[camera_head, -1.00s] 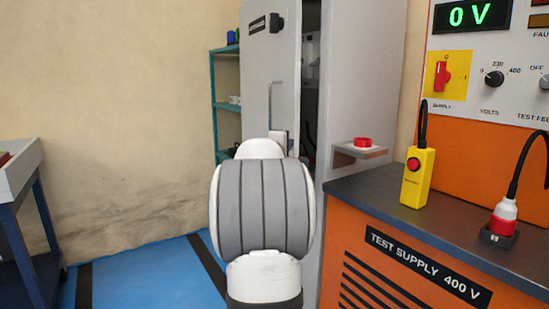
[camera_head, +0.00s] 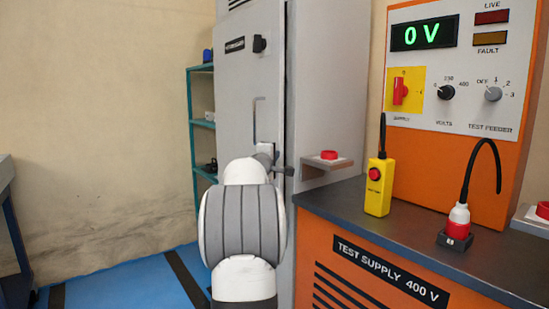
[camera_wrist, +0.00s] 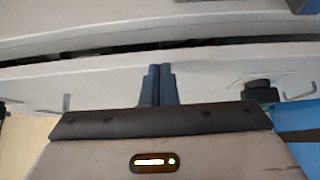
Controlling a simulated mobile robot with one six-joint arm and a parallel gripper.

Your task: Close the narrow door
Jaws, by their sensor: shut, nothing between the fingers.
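The narrow door (camera_head: 235,95) is the tall light-grey front panel of a grey cabinet, with a black knob (camera_head: 259,43) and a slim upright handle (camera_head: 254,120). In the head view it stands almost flush, with a thin dark gap along its right edge. In the wrist view the door (camera_wrist: 100,90) shows as a pale panel, with a dark gap beyond its edge. My gripper (camera_wrist: 159,70) is shut and empty, its fingertips at the door's face near that edge; I cannot tell whether they touch. In the head view my arm hides part of the door's lower area.
A small shelf with a red button (camera_head: 329,155) juts from the cabinet's side. The orange test supply bench (camera_head: 340,205) stands close on the right, carrying a yellow pendant (camera_head: 379,187) and a red plug (camera_head: 459,215). A teal rack (camera_head: 203,125) stands left of the cabinet.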

